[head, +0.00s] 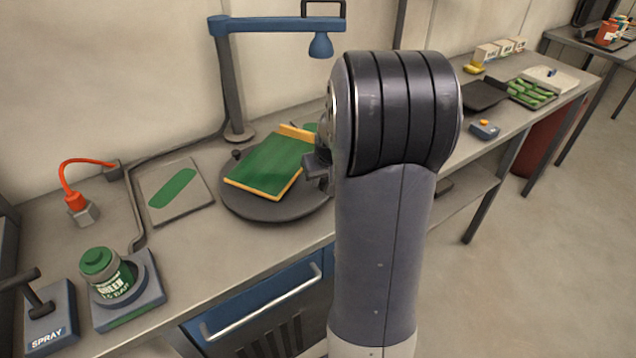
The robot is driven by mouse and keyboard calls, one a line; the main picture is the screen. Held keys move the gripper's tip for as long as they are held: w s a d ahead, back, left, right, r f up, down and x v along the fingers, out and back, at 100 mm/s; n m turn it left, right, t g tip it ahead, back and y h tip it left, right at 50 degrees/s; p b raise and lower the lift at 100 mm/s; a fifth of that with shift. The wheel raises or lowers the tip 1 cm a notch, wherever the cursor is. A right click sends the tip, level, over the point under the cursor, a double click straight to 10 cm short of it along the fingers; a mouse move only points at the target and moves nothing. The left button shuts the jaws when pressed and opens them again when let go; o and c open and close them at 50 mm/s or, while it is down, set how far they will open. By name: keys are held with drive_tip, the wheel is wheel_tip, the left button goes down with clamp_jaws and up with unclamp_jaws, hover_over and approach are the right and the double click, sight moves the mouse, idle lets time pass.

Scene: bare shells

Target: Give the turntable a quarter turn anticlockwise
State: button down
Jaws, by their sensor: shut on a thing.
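The turntable (262,209) is a dark round disc on the bench, left of my arm. A flat green panel with orange edges (270,163) lies on it at a slant. A small dark knob (237,154) stands at its far left rim. My gripper (318,172) is at the turntable's right side, partly behind my arm. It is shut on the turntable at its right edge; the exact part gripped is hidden. The right part of the disc is covered by my arm.
A blue lamp arm (275,25) on a post rises behind the turntable. Left are a plate with a green patch (174,190), a green-lidded jar (105,272) on a stand, and a spray block (48,318). Trays (484,97) lie along the bench to the right.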

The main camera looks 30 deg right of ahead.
drive_tip(key=shift+w+d+n+y+b, duration=0.4)
drive_tip(key=shift+w+d+n, duration=0.3)
drive_tip(key=shift+d+n, duration=0.15)
drive_tip(key=shift+w+d+n+y+b, duration=0.35)
drive_tip(key=shift+w+d+n, duration=0.3)
drive_tip(key=shift+d+n, duration=0.2)
drive_tip(key=shift+w+d+n+y, duration=0.25)
drive_tip(key=shift+w+d+n, duration=0.3)
drive_tip(key=shift+w+n, duration=0.15)
drive_tip(key=shift+w+d+n+y, duration=0.2)
drive_tip(key=shift+w+d+n, duration=0.3)
drive_tip(key=shift+w+n, duration=0.2)
drive_tip(key=shift+w+d+n+y, duration=0.25)
drive_tip(key=shift+w+d+n, duration=0.1)
drive_tip(key=shift+w+n, duration=0.45)
drive_tip(key=shift+w+d+n+y, duration=0.3)
drive_tip(key=shift+w+n, duration=0.3)
drive_tip(key=shift+w, duration=0.25)
drive_tip(key=shift+w+d+n+g+y+p, duration=0.1)
drive_tip(key=shift+w+n+g+y+p, duration=0.15)
drive_tip(key=shift+w+n+p, duration=0.45)
drive_tip(key=shift+w+d+n+g+y+p, duration=0.1)
drive_tip(key=shift+w+n+g+p, duration=0.25)
drive_tip(key=shift+w+n, duration=0.5)
drive_tip(key=shift+w, duration=0.2)
drive_tip(key=c, duration=1.2)
unclamp_jaws()
